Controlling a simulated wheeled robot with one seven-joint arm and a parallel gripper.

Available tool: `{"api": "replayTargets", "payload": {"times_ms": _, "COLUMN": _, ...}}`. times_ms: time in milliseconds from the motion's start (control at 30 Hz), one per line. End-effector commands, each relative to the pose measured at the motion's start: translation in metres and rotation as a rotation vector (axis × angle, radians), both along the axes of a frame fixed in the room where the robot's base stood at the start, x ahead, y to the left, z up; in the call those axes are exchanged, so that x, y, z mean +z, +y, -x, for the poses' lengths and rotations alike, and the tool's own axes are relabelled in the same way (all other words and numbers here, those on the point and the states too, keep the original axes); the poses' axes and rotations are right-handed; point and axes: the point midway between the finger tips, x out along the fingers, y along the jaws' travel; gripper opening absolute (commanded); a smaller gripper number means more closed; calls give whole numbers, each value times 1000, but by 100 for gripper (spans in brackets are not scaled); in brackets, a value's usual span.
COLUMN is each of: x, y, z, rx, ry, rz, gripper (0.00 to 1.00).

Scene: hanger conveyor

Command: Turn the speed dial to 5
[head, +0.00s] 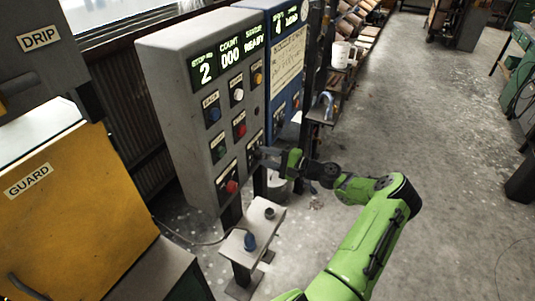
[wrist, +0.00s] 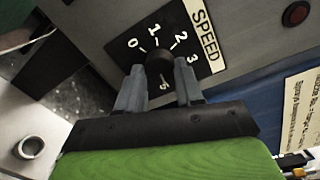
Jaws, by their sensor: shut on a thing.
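The speed dial (wrist: 158,58) is a dark round knob on a black plate with white numbers, on the front of a grey control box. In the wrist view 0, 1, 2 and 3 are readable around it, and a mark that looks like a 5 shows below, between my fingers. The word SPEED (wrist: 205,30) is at the plate's right edge. My gripper (wrist: 159,78) is shut on the knob, one finger on each side. I cannot tell which number the knob points to. In the head view my gripper (head: 262,153) reaches the box's lower right and mostly hides the dial.
The grey control box (head: 172,90) has a display reading STOP NO 2, COUNT 000, READY, and several coloured buttons. A blue panel (head: 284,105) adjoins it on the right. A small pedestal (head: 262,218) stands below. The yellow guard (head: 60,200) is at left. The floor at right is open.

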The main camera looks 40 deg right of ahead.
Motion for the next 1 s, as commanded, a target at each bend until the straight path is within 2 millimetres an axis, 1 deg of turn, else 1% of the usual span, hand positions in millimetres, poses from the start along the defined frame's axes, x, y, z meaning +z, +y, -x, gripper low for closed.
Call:
{"api": "replayTargets", "payload": {"times_ms": 200, "x": 0, "y": -1, "z": 0, "rx": -3, "ry": 47, "rz": -129, "gripper": 6}}
{"api": "replayTargets", "payload": {"times_ms": 400, "x": -1, "y": -1, "z": 0, "rx": -1, "ry": 73, "rz": -200, "gripper": 6}}
{"api": "replayTargets", "payload": {"times_ms": 600, "x": -1, "y": -1, "z": 0, "rx": -2, "ry": 84, "rz": -231, "gripper": 6}}
{"api": "replayTargets", "payload": {"times_ms": 1000, "x": -2, "y": -1, "z": 0, "rx": -2, "ry": 87, "rz": -237, "gripper": 6}}
